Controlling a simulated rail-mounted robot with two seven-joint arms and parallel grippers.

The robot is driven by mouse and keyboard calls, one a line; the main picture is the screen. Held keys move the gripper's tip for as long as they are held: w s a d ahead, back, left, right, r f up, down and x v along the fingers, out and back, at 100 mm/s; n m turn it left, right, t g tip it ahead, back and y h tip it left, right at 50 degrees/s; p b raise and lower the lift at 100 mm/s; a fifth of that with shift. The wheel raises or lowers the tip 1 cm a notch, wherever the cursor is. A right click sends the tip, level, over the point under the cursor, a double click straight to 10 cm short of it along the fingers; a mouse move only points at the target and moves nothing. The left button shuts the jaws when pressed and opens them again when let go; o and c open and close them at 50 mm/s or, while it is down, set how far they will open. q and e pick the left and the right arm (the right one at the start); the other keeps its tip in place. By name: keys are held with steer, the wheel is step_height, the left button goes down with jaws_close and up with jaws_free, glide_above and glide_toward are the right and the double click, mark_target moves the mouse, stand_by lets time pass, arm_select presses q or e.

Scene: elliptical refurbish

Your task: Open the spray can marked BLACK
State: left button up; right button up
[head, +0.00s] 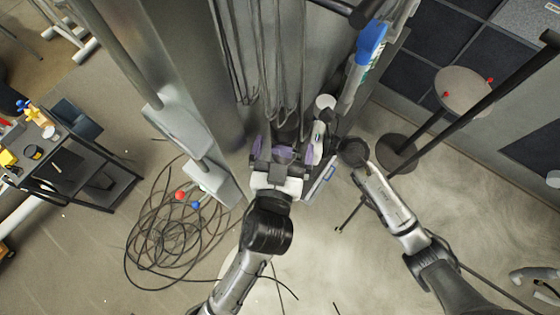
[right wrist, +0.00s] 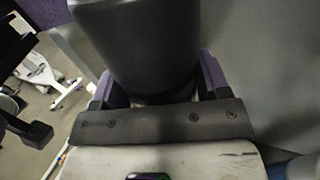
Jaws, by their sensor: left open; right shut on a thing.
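In the right wrist view my right gripper (right wrist: 156,84) has its purple fingers on both sides of a dark grey cylinder (right wrist: 135,35) and is shut on it. No label shows on this cylinder, so I cannot confirm that it is the can marked BLACK. In the head view my left gripper (head: 284,153) is open in the middle, its purple fingers apart. A pale, can-like object (head: 318,132) stands just right of its fingers; its marking is too small to read. The right gripper's fingers are mostly hidden in the head view, close to the left gripper.
A large grey metal structure with hanging cables (head: 285,75) is close behind the grippers. A round-topped stand (head: 463,90) is at the right. Loose black cable (head: 160,245) lies on the floor at left, near a dark cart (head: 75,165).

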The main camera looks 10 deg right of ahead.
mark_target(290, 118)
arm_select(q)
steer(key=x, duration=0.7)
steer(key=shift+w, duration=0.1)
steer(key=shift+c, duration=0.3)
steer(key=shift+f, duration=0.15)
steer(key=c, duration=1)
steer(key=shift+c, duration=0.2)
steer(key=shift+r, duration=0.25)
steer(key=shift+r, duration=0.5)
steer(key=shift+a+r, duration=0.1)
steer(key=shift+r, duration=0.4)
